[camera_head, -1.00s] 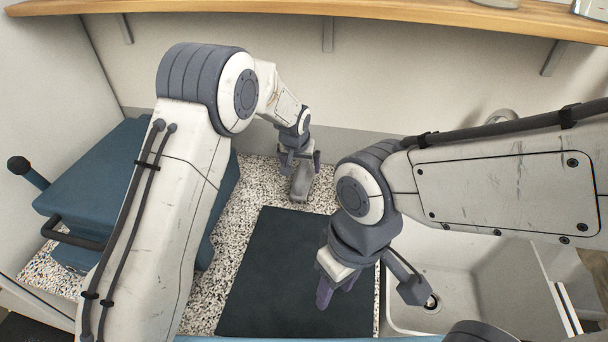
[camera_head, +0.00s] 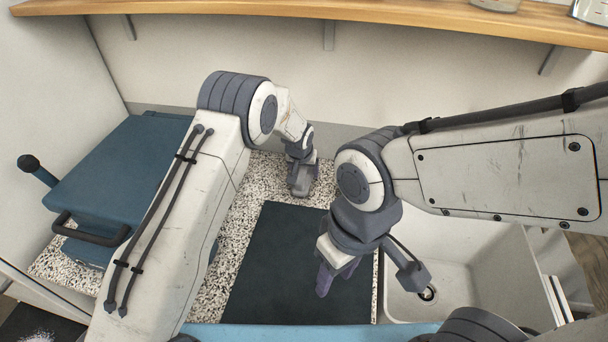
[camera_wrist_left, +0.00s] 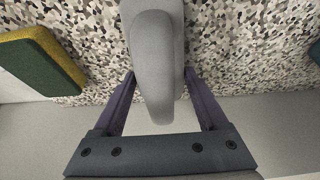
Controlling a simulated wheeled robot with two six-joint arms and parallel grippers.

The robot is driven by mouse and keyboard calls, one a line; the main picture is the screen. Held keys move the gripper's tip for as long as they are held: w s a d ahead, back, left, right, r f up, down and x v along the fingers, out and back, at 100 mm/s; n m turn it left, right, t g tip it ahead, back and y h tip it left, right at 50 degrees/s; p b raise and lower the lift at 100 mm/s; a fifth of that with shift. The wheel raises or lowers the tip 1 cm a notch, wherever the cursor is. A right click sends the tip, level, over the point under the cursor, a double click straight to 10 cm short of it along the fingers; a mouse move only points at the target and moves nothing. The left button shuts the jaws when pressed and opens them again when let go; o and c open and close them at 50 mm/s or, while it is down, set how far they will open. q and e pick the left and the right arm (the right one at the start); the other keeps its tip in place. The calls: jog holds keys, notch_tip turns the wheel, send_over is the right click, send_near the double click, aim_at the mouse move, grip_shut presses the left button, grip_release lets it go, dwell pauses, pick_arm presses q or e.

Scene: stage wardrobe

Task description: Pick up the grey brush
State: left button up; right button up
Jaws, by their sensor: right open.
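The grey brush (camera_head: 302,184) stands or lies on the speckled counter behind the dark mat; the gripper partly hides it. My left gripper (camera_head: 303,170) is down at the brush. In the left wrist view, the rounded grey end of the brush (camera_wrist_left: 154,70) points towards the palm. The two purple fingers (camera_wrist_left: 158,72) are apart, one on each side of it. Their tips look very close to its sides; whether they touch, I cannot tell. My right gripper (camera_head: 365,270) is open and empty above the mat's right edge.
The dark mat (camera_head: 285,260) lies on the counter in front of the brush. A sink (camera_head: 460,285) is at the right. A blue case with a handle (camera_head: 125,175) is at the left. A green and yellow sponge (camera_wrist_left: 40,62) lies beside the brush. A wooden shelf (camera_head: 330,12) runs above.

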pick_arm(q)
jog(key=c, duration=0.7)
jog(key=shift+o, duration=0.2)
jog(key=shift+r, duration=0.15)
jog(key=shift+r, duration=0.25)
jog(key=r, duration=0.1)
jog(key=r+b, duration=0.2)
jog(key=shift+s+d+r, duration=0.2)
jog(key=shift+d+r, duration=0.1)
jog(key=shift+d, duration=0.05)
jog(key=s+d+r+b, duration=0.3)
jog(key=s+d+r, duration=0.3)
jog(key=s+d, duration=0.1)
jog(key=shift+s+d+r+b, duration=0.25)
jog(key=shift+d+r+b, duration=0.1)
jog(key=shift+d, duration=0.1)
